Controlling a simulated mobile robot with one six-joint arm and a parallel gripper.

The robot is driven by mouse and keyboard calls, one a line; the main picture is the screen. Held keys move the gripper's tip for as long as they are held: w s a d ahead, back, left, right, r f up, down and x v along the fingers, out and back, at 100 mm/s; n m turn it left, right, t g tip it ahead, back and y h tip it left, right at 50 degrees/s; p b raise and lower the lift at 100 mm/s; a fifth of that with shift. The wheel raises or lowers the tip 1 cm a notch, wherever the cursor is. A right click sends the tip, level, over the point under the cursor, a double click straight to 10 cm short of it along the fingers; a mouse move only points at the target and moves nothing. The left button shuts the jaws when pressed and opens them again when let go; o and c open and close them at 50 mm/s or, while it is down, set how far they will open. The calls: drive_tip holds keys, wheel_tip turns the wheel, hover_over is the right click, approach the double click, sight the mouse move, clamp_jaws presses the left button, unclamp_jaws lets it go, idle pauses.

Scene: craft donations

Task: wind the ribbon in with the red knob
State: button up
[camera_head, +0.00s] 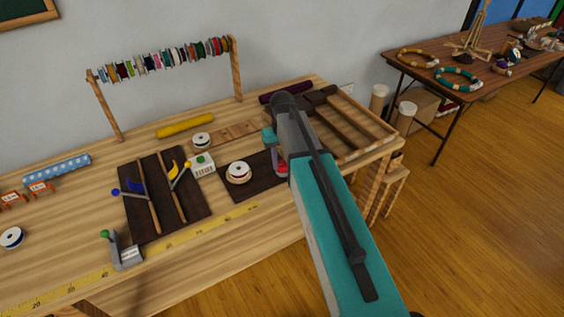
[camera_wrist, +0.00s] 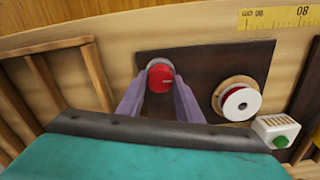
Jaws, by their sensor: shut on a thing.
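The red knob (camera_wrist: 160,78) sits on the dark brown plate (camera_wrist: 190,60) in the wrist view. My gripper (camera_wrist: 160,85) has its two purple-grey fingers on either side of the knob, shut on it. In the head view a small part of the red knob (camera_head: 282,169) shows beside my teal arm, which hides the rest of it. The spool (camera_wrist: 238,102), white with a dark centre and red ribbon around it, stands on a round wooden base on the same plate. It also shows in the head view (camera_head: 238,172).
A white box with a green button (camera_wrist: 281,138) stands near the spool. A dark board (camera_head: 140,200) with blue and yellow levers lies to the left. A yellow measuring tape (camera_head: 180,238) runs along the front edge. A wooden divided tray (camera_head: 375,125) is at the right.

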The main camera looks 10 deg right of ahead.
sight(283, 164)
drive_tip(key=m, duration=0.6)
idle(0.5)
drive_tip(key=o, duration=1)
drive_tip(key=shift+o, duration=0.2)
drive_tip(key=shift+r, duration=0.15)
wheel_tip(283, 164, up, 14)
drive_tip(key=b, duration=0.3)
drive_tip(key=shift+f, duration=0.25)
drive_tip(key=shift+s, duration=0.1)
